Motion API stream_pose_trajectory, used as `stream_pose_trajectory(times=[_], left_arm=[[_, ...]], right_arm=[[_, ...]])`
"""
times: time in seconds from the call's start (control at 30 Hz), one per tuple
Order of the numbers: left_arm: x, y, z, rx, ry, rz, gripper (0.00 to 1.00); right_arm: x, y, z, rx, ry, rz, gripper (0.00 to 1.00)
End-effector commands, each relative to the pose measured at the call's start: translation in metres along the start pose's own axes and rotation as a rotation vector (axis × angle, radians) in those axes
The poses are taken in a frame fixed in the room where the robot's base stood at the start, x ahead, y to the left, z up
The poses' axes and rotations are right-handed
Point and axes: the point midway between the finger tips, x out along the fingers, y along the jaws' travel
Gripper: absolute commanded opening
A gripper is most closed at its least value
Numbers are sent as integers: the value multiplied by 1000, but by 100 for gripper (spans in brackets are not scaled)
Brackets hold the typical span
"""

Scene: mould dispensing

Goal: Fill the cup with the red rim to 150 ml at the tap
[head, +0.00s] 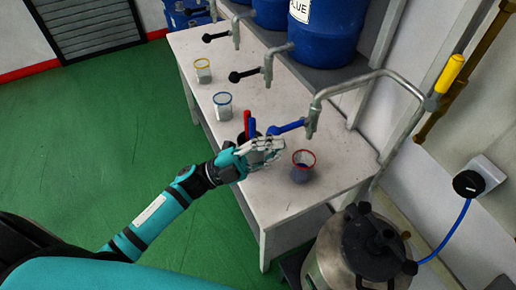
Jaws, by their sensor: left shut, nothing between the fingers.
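The cup with the red rim (303,168) stands upright on the white bench, below and a little left of the spout of the nearest tap (312,122). It looks dark bluish inside; I cannot read its level. My right gripper is not in view.
A blue-rimmed cup (223,105) and a yellow-rimmed cup (203,70) stand farther back on the bench (278,207). Two taps with black levers and blue barrels (326,35) are behind. A metal pot (352,250) stands at the front right. Green floor is clear at left.

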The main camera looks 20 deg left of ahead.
Motion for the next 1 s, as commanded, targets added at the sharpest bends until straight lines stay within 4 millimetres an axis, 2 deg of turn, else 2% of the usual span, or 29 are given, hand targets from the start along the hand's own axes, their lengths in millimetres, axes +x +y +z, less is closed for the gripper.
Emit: stream_pose_trajectory(times=[0.1, 0.23, 0.67, 0.9, 1.0], left_arm=[[-6, 0, 16, 0, -3, 1, 0], [-10, 1, 25, 0, -3, 1, 0], [-12, 2, 27, 0, -1, 0, 0], [-16, 9, 31, 10, 23, -33, 0], [-15, 8, 30, 14, 30, -42, 0]], right_arm=[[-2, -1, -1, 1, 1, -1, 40], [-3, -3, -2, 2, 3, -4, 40], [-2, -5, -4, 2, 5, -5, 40], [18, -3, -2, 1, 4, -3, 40], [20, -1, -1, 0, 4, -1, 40]])
